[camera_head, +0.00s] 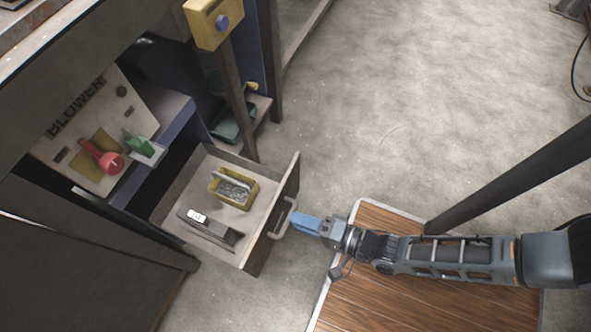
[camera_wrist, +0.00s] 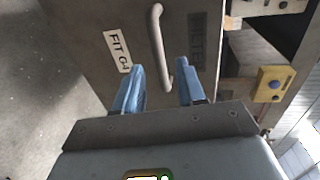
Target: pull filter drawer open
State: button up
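The filter drawer (camera_head: 270,232) stands pulled out of the cabinet in the head view, and its inside shows. Its light, curved handle (camera_head: 284,217) is on the front panel; the handle (camera_wrist: 158,45) also shows in the wrist view. The drawer front (camera_wrist: 90,30) has a white label reading "FIT G4" and a dark plate with hard-to-read letters. My gripper (camera_head: 296,222) is just outside the handle in the head view. In the wrist view my gripper's blue fingers (camera_wrist: 158,78) are apart, with one end of the handle between their tips. I see no finger closed on it.
The drawer holds a yellow box (camera_head: 236,190) of grey bits and a dark tool-like item (camera_head: 210,228). A dark post (camera_head: 510,180) rises near my arm. Floor beyond the drawer is clear.

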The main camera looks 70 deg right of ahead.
jog(key=v, duration=0.5)
jog(key=shift+s, duration=0.15)
dwell(0.3)
